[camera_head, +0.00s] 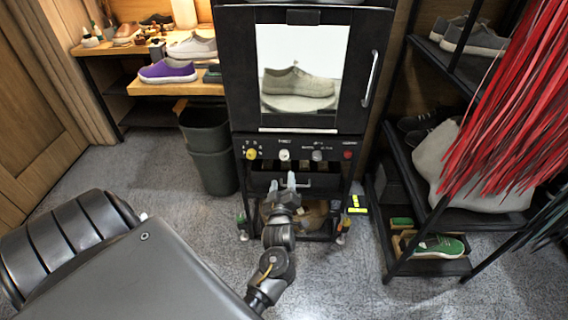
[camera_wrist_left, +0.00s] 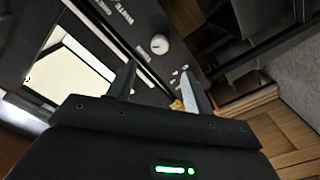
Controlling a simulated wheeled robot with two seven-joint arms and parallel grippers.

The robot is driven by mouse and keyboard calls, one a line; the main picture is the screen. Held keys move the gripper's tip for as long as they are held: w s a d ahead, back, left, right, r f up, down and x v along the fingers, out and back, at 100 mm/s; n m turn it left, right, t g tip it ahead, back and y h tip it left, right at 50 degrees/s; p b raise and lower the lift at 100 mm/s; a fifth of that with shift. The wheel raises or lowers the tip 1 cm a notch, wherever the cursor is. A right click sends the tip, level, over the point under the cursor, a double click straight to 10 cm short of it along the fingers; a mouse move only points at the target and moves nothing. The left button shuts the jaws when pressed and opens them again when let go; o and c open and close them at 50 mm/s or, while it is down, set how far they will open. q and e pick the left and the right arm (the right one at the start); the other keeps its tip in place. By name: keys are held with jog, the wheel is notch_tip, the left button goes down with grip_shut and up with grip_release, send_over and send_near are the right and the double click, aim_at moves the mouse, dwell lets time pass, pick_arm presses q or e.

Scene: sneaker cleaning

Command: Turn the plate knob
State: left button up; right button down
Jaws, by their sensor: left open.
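A black cleaning cabinet carries a front panel (camera_head: 300,147) with a row of knobs below its window. A yellow knob (camera_head: 251,154) is at the left, a white knob (camera_head: 284,155) is left of the middle, and a grey knob (camera_head: 317,155) is farther right. A beige sneaker (camera_head: 298,83) sits on a round plate (camera_head: 297,103) behind the window. My left gripper (camera_head: 281,182) is open and empty, just below the white knob and apart from it. In the left wrist view, one pale knob (camera_wrist_left: 159,44) shows beyond the gap between the fingers (camera_wrist_left: 158,72).
A red button (camera_head: 347,155) is at the panel's right end. A dark bin (camera_head: 207,148) stands left of the cabinet. A black shoe rack (camera_head: 440,215) and hanging red strands (camera_head: 520,100) are at the right. Grey floor in front is mostly clear.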

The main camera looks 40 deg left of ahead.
aim_at(284, 157)
pick_arm(q)
jog(key=x, duration=0.9)
jog(key=shift+w+a, duration=0.1)
jog(key=shift+w, duration=0.1)
jog(key=shift+w+a, duration=0.4)
jog(key=shift+w, duration=0.1)
pick_arm(e)
jog(key=shift+w+a+r, duration=0.2)
jog(key=shift+w+r, duration=0.15)
jog(key=shift+r, duration=0.15)
pick_arm(q)
jog(key=shift+c, duration=0.4)
jog(key=c, duration=0.9)
pick_arm(e)
jog(key=shift+s, duration=0.15)
pick_arm(q)
jog(key=shift+m, duration=0.3)
